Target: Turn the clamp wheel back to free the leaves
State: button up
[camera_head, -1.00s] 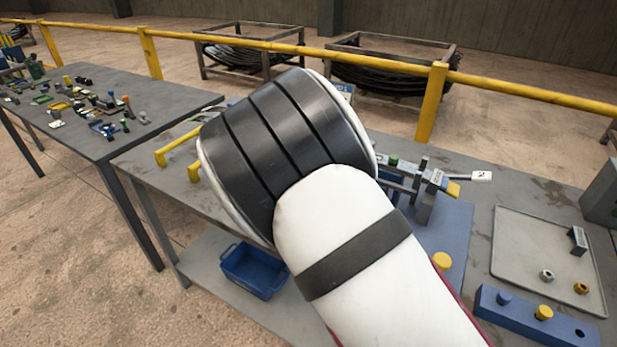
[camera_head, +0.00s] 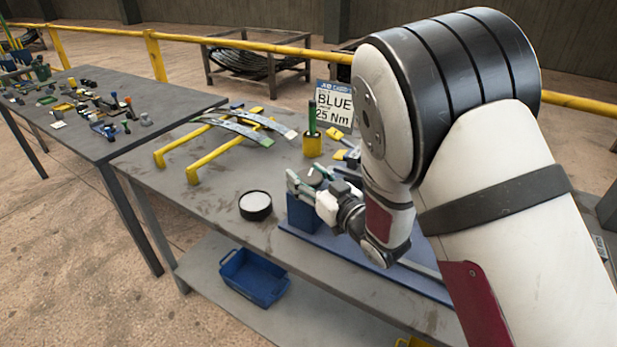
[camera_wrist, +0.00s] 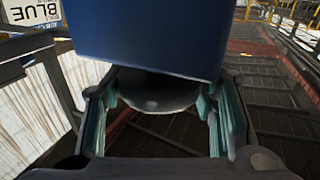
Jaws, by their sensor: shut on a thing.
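My gripper (camera_head: 308,181) is at the left end of the blue clamp fixture (camera_head: 301,216), low over the bench. In the wrist view, its teal fingers (camera_wrist: 160,112) stand on both sides of a dark round wheel (camera_wrist: 158,92) and are shut on it. The wheel sits right against a blue block (camera_wrist: 150,35), which hides part of it. Two curved leaves (camera_head: 236,129) lie across the yellow stand, apart from the gripper. My arm hides most of the fixture, so I cannot see any leaves inside it.
A round black pot with a white top (camera_head: 256,205) stands just left of the fixture. A yellow holder with a green rod (camera_head: 312,145) and the job card "BLUE 25 Nm" (camera_head: 334,104) stand behind. A blue bin (camera_head: 253,277) is on the lower shelf.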

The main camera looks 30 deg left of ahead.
jog(key=shift+r, duration=0.15)
jog(key=o, duration=1.2)
jog(key=v, duration=1.2)
